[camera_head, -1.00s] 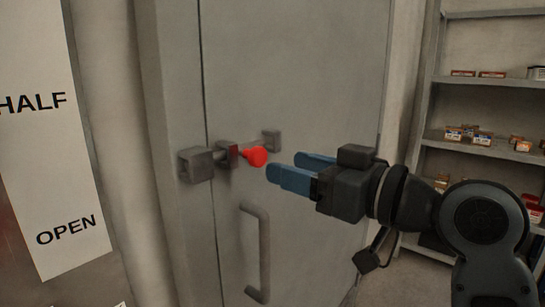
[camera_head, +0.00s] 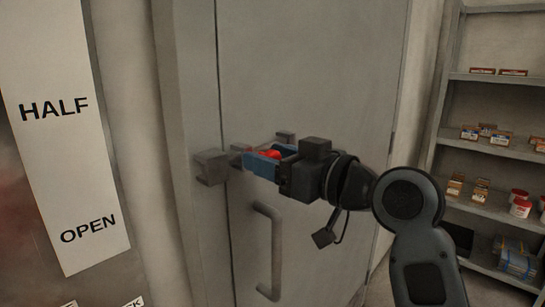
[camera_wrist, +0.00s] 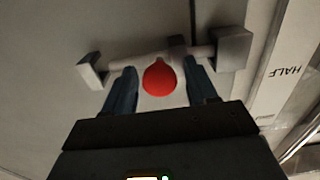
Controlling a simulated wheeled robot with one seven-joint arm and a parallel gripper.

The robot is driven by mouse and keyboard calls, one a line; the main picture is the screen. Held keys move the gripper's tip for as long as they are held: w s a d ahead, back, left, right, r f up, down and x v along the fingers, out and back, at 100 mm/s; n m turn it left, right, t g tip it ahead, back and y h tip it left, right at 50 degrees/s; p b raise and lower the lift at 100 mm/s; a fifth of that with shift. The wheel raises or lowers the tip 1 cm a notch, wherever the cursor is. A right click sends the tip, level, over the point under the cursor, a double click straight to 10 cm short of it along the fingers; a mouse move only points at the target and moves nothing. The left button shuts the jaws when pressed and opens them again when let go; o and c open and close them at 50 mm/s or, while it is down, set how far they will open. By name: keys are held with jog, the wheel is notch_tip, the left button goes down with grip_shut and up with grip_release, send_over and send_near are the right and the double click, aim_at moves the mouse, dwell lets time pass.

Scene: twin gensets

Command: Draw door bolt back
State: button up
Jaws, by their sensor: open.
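The door bolt is a bar with a red knob (camera_head: 271,154) on the grey door (camera_head: 330,60). Its keeper block (camera_head: 211,166) sits on the frame at the left, and a bracket (camera_head: 285,137) holds it on the right. The bar still reaches toward the keeper. My gripper (camera_head: 266,161) is open, its blue fingers on either side of the knob. In the wrist view, the red knob (camera_wrist: 159,78) lies between the two fingers, with a gap visible on each side. The bar (camera_wrist: 150,58) runs behind it between the bracket (camera_wrist: 90,72) and the keeper block (camera_wrist: 232,49).
A grey door handle (camera_head: 268,250) is below the bolt. A sign panel (camera_head: 62,130) reading HALF and OPEN stands at the left. Shelves (camera_head: 490,145) with small boxes and tubs stand at the right, behind my arm.

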grip_shut()
dwell(0.3)
jog(key=w+d+b, duration=0.1)
jog(key=w+d, duration=0.1)
jog(key=w+d+b, duration=0.1)
jog(key=w+b, duration=0.1)
jog(key=shift+w+d, duration=0.3)
jog(key=shift+d, duration=0.05)
grip_release()
